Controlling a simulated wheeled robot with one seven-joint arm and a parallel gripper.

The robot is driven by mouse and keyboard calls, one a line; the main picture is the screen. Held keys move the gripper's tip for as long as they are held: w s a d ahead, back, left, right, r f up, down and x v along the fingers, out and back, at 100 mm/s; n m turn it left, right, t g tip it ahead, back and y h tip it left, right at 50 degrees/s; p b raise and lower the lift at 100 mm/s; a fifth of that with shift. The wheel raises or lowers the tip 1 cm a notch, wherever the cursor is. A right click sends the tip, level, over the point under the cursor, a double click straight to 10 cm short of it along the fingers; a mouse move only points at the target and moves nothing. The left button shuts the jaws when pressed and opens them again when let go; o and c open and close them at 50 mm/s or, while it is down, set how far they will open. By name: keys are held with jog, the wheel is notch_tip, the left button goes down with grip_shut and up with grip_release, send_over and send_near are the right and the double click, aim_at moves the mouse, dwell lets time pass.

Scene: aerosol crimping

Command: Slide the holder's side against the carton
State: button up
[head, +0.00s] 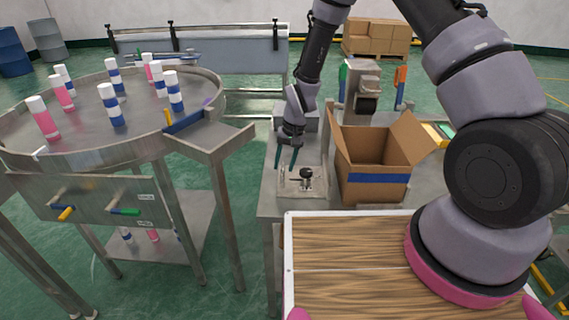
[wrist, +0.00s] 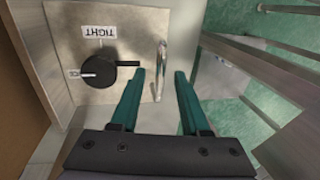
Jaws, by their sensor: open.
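The carton (head: 372,188) is an open cardboard box with raised flaps and a blue band, standing on the steel bench. Left of it is a square metal fixture (head: 290,187) with a black knob (head: 306,180), which seems to be the holder. In the wrist view the fixture plate (wrist: 65,32) carries a "TIGHT" label, the black knob (wrist: 98,72) and an upright metal pin (wrist: 159,72). The carton's brown side (wrist: 15,110) shows at the left edge. My gripper (head: 286,167) is open and empty above the fixture, its teal fingertips (wrist: 160,75) either side of the pin's line; contact cannot be told.
A round steel table (head: 100,135) with several pink, blue and white cans stands at the left, with a chute (head: 205,140) toward the bench. A dispenser-like machine (head: 367,85) stands behind the carton. A wooden board (head: 345,265) is in front.

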jog(key=shift+c, duration=0.3)
grip_shut()
jog(key=shift+d, duration=0.1)
dwell(1.0)
